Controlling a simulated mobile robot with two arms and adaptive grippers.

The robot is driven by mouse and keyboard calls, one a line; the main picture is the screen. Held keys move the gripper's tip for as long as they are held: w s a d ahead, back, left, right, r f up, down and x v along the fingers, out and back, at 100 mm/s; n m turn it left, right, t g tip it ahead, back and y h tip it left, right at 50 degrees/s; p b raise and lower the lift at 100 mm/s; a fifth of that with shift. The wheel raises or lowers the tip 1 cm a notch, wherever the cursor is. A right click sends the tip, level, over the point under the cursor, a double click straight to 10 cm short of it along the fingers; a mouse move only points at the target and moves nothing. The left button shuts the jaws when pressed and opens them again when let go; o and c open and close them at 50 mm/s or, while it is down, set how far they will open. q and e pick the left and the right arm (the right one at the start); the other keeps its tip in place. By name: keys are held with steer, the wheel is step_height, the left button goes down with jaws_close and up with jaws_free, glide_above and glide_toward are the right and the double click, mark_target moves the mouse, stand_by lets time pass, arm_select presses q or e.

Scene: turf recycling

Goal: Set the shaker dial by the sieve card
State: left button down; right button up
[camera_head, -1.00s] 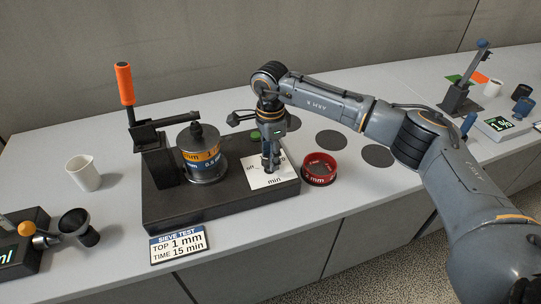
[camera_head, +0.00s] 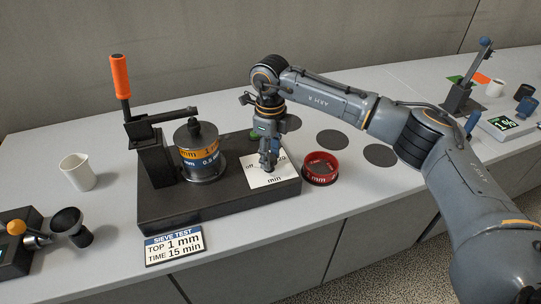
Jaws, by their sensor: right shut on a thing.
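The shaker is a dark base (camera_head: 220,205) with a sieve stack (camera_head: 200,152) standing on it, with orange and blue bands. A white dial plate (camera_head: 282,179) lies on the base's right part; I read "off" and "min" on it, and the rest is covered. My right gripper (camera_head: 268,168) points down over the plate and is shut on the dial knob, which its fingers mostly hide. The sieve card (camera_head: 174,246) leans at the front edge and reads "SIEVE TEST, TOP 1 mm, TIME 15 min". My left gripper is not in view.
A clamp lever with an orange grip (camera_head: 120,77) rises at the base's left. A red sieve ring (camera_head: 320,167) sits right of the base, near dark round discs (camera_head: 332,139). A white cup (camera_head: 77,171) and a black funnel-shaped cup (camera_head: 72,226) stand left.

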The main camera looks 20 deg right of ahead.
steer(key=m, duration=0.6)
steer(key=shift+a+m+b, duration=0.1)
steer(key=shift+m+b, duration=0.2)
steer(key=shift+b, duration=0.1)
stand_by(0.3)
steer(key=o, duration=1.2)
steer(key=shift+r, duration=0.3)
step_height(320, 180, up, 12)
steer(key=shift+f, duration=0.25)
